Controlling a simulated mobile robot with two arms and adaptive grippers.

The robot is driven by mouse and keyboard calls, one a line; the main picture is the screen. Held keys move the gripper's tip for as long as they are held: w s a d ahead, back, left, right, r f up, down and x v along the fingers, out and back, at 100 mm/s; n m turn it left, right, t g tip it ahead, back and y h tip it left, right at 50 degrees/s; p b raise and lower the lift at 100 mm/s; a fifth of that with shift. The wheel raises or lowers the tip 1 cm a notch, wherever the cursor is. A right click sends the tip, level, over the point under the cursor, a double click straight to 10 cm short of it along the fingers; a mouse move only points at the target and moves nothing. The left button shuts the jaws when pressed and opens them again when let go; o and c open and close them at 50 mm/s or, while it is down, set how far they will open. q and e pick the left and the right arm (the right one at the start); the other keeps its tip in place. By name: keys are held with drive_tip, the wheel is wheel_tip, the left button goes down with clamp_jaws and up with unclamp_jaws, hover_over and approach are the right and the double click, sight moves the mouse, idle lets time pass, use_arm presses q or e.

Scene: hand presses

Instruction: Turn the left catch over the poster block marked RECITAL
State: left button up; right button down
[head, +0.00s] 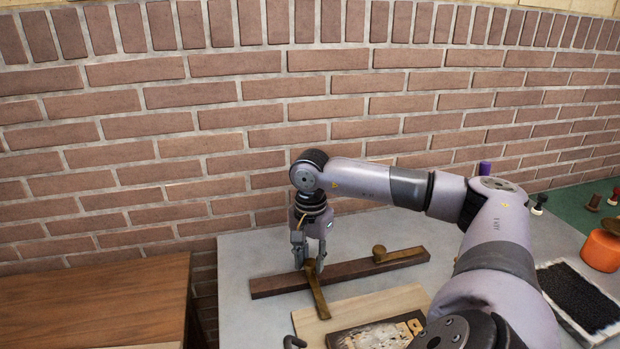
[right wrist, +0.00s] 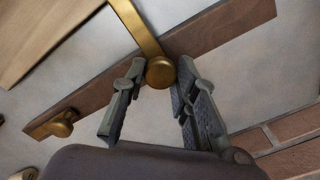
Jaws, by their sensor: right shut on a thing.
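The left catch (head: 317,292) is a brass arm with a round knob on a dark wooden bar. It points forward from the bar, its free end over the pale board near the dark poster block (head: 345,341). I cannot read the block's lettering. My right gripper (head: 310,262) is shut on the catch's knob; in the right wrist view the knob (right wrist: 160,72) sits between the fingers (right wrist: 158,88). The other brass catch (head: 398,256) lies along the bar to the right. My left gripper is not in view.
The bar (head: 280,284) and pale wooden board (head: 308,320) lie on a grey table (head: 235,270). A dark ink pad (head: 578,297) and an orange pot (head: 601,250) stand right. A brick wall is close behind. My right arm hides part of the table.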

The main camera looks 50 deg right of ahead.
drive_tip(key=shift+w+r, duration=0.1)
idle(0.3)
drive_tip(key=c, duration=1.2)
unclamp_jaws()
drive_tip(key=shift+c, duration=0.2)
wheel_tip(320, 180, up, 12)
